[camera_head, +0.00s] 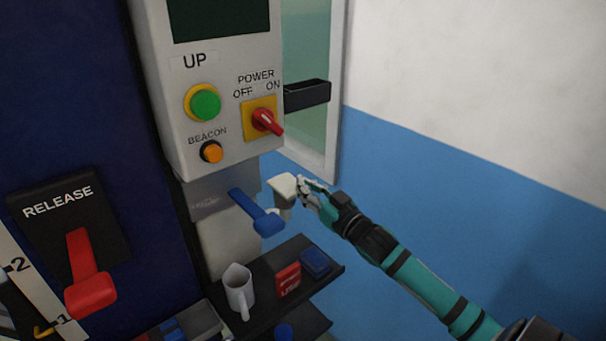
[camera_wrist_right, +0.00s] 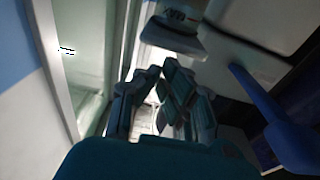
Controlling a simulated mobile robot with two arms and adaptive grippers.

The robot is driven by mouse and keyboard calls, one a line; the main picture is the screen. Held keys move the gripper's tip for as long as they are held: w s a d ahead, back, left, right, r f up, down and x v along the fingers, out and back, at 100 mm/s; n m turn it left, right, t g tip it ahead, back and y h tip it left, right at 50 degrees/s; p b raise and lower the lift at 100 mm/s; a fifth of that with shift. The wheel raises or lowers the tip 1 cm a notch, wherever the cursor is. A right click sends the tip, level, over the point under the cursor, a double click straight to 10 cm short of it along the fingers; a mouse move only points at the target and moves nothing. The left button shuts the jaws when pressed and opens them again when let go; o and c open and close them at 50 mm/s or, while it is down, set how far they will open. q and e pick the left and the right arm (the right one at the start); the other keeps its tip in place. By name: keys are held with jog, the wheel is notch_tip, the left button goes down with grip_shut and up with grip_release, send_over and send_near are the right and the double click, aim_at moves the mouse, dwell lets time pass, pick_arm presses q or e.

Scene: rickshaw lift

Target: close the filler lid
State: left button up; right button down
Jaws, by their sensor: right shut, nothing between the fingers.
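A pale beige flap, which looks like the filler lid (camera_head: 284,185), sticks out to the right below the grey control box, beside a blue lever (camera_head: 258,214). It appears tilted up and away from the white body (camera_head: 228,242) beneath the box. My right gripper (camera_head: 304,184) is shut and empty, its fingertips at the right edge of the lid; I cannot tell if they touch it. The fingers also show in the right wrist view (camera_wrist_right: 160,90), with the blue lever (camera_wrist_right: 275,120) at the right. My left gripper is not in view.
The control box (camera_head: 205,75) overhangs from above. A red release lever (camera_head: 86,275) is at the left. Room to the right is free.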

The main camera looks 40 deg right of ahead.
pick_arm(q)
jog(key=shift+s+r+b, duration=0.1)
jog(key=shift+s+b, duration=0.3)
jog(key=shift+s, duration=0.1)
pick_arm(e)
jog(key=s, duration=0.9)
jog(key=shift+s+d, duration=0.3)
